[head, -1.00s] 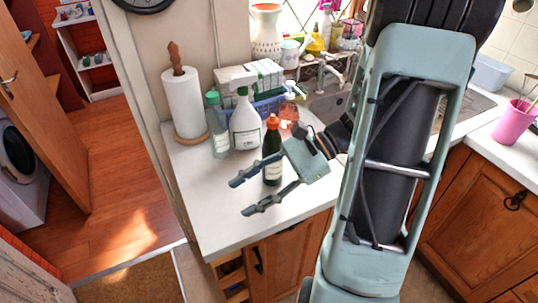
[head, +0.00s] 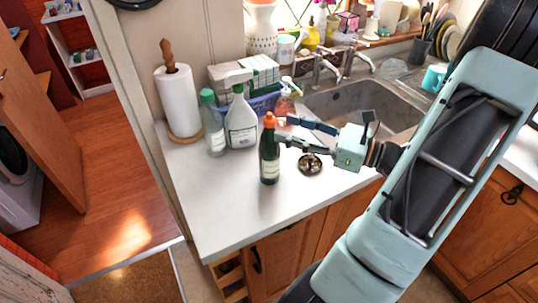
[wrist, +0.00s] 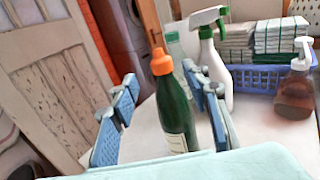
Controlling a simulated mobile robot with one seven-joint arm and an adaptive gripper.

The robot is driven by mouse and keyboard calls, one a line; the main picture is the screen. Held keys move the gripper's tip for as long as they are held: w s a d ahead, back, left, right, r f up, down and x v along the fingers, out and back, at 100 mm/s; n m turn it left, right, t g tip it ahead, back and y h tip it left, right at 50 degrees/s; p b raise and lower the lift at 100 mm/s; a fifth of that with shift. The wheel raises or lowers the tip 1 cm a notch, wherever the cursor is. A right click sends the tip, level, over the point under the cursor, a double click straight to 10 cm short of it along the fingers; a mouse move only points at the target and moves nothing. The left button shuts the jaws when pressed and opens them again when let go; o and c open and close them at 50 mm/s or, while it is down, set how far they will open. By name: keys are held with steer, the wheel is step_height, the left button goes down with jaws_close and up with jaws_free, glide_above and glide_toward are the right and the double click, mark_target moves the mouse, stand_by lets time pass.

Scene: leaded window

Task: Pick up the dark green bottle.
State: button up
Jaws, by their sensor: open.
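The dark green bottle (head: 269,156) with an orange cap and a pale label stands upright on the white counter (head: 225,219) near its front. My gripper (head: 281,127) is open, just right of the bottle's upper part in the head view, its fingers pointing left towards it. In the wrist view the bottle (wrist: 175,108) stands upright between the two fingers of my gripper (wrist: 162,95), nearer the right one. Its base is hidden there by the gripper body. I cannot tell whether a finger touches it.
A white spray bottle (head: 241,120), a clear green-capped bottle (head: 213,128) and a paper towel roll (head: 179,102) stand behind to the left. A soap dispenser (head: 285,101) and a blue basket (head: 264,103) are behind. A small metal dish (head: 311,164) lies to the right; the front-left counter is clear.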

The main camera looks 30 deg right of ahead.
mark_target(269, 122)
steer(key=shift+p+x, duration=0.55)
steer(key=shift+x, duration=2.45)
steer(key=shift+w+d+f, duration=0.1)
steer(key=shift+d, duration=0.05)
jaws_close()
